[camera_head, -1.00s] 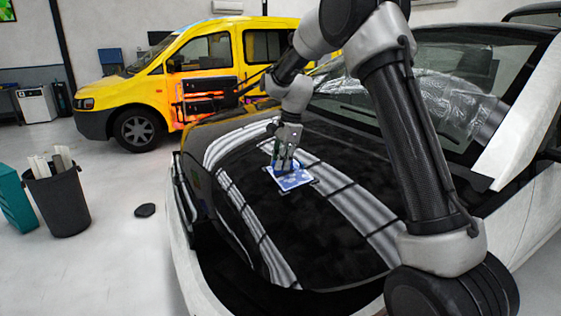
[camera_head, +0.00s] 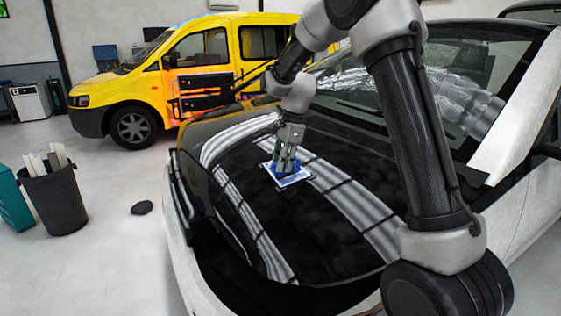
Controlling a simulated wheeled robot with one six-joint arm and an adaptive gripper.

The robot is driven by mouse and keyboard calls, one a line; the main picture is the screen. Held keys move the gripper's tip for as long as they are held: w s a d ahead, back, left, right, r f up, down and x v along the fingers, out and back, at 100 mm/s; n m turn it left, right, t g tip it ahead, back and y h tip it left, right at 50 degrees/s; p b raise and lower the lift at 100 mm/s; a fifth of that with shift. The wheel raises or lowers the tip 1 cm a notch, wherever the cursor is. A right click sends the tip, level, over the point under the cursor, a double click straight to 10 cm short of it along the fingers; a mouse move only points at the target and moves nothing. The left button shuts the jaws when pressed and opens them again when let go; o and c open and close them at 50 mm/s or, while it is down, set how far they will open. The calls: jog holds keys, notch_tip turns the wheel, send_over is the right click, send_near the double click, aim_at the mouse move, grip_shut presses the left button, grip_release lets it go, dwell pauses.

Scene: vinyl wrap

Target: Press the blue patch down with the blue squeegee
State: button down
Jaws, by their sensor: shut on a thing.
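The blue patch (camera_head: 294,181) lies on the glossy black hood of the white car, with its pale border showing around it. My gripper (camera_head: 287,156) points down over the patch and is shut on the blue squeegee (camera_head: 284,166). The squeegee is upright, over the far and middle part of the patch. It looks to be at or very near the patch; I cannot tell whether it touches. The squeegee hides much of the patch's blue face.
The black hood (camera_head: 320,235) has pale reflected stripes and is otherwise clear around the patch. Crumpled clear film (camera_head: 420,92) lies by the windshield. A yellow van (camera_head: 190,75) stands behind. A dark bin (camera_head: 55,195) stands on the floor at left.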

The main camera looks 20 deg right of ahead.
jog(key=shift+s, duration=0.2)
jog(key=shift+s+d+f, duration=0.15)
jog(key=shift+s, duration=0.9)
jog(key=shift+s+d, duration=0.15)
jog(key=shift+s, duration=0.8)
notch_tip(320, 180, up, 7)
jog(key=a, duration=0.1)
jog(key=shift+s+a, duration=0.15)
jog(key=shift+s, duration=0.2)
jog(key=shift+f, duration=0.1)
jog(key=shift+s, duration=0.15)
